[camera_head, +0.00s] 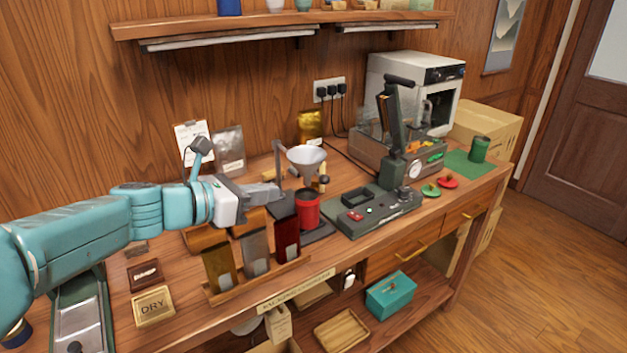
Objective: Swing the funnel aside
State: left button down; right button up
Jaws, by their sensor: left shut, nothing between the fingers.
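The metal funnel (306,156) sits on a stand with an upright post (277,160), above and in line with a red cup (307,208) on a dark base. A small dark knob (324,180) shows beside the funnel's lower part. My left gripper (278,188) reaches in from the left and is shut and empty. Its fingertips are close to the post and left of the funnel's spout. I cannot tell whether they touch the stand. My right gripper is not in view.
A wooden rack of pouches (258,279) stands just below my left gripper. A dark green press (375,207) with a tall lever stands right of the cup. Foil bags (229,150) stand behind. The DRY sign (153,306) lies at the front left.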

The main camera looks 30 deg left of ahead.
pick_arm(q)
jog(key=shift+s+a+r+y, duration=0.3)
jog(key=shift+s+a, duration=0.25)
jog(key=shift+a, duration=0.15)
jog(key=shift+s, duration=0.1)
send_near(321, 179)
jog(key=x, duration=0.7)
jog(key=shift+f, duration=0.1)
jog(key=shift+d, duration=0.1)
